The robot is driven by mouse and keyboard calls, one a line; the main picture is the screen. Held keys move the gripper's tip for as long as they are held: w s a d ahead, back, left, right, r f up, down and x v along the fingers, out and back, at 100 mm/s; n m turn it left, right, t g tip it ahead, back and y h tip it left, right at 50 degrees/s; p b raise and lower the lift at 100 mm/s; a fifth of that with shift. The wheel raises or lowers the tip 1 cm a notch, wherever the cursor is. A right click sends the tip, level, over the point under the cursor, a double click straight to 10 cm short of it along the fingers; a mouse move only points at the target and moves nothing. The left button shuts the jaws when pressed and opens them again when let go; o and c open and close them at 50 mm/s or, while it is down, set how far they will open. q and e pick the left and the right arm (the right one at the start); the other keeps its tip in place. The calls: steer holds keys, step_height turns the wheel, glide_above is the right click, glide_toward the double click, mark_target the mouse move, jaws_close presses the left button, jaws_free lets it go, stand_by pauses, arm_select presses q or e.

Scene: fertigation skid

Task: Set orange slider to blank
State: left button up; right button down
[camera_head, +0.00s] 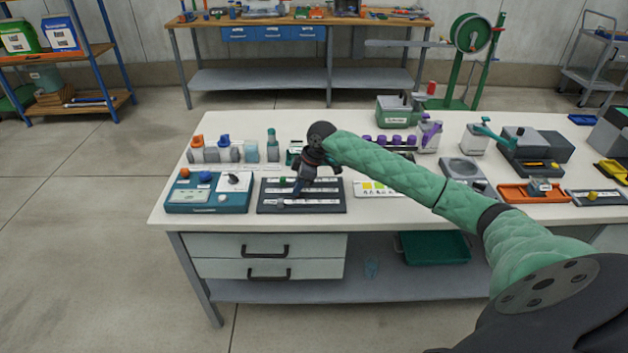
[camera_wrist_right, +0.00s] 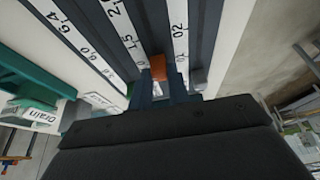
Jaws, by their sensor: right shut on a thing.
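The dark slider panel (camera_head: 330,209) lies on the white bench, with several white scale strips across it. My right gripper (camera_head: 299,186) reaches down onto the panel from the right. In the right wrist view, the orange slider (camera_wrist_right: 157,68) sits in a dark track between two white scales, one marked 1.5. The right gripper's fingers (camera_wrist_right: 164,88) are shut on the orange slider, and they hide its lower part. A grey slider (camera_wrist_right: 199,77) stands just to the right in that view. In the head view the orange slider is hidden by the gripper. My left gripper is not in view.
A teal control box (camera_head: 207,206) with knobs stands left of the panel. Bottles with coloured caps (camera_head: 223,150) stand behind it. A white card (camera_head: 378,189) with yellow patches lies to the right. Bare bench runs along the front edge.

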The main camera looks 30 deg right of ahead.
mark_target(277, 195)
steer(key=w+a, duration=0.1)
steer(key=a, duration=0.1)
steer(key=w+a+p, duration=0.1)
steer(key=shift+w+a+r, duration=0.1)
steer(key=shift+w+a, duration=0.05)
steer(key=shift+a, duration=0.2)
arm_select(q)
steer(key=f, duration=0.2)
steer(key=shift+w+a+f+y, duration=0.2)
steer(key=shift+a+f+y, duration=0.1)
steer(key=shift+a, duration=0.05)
arm_select(e)
steer(key=shift+w+a, duration=0.1)
steer(key=shift+a, duration=0.1)
steer(key=c, duration=1.5)
jaws_free()
steer(key=shift+a, duration=0.15)
steer(key=shift+o, duration=0.9)
steer(key=shift+w, duration=0.15)
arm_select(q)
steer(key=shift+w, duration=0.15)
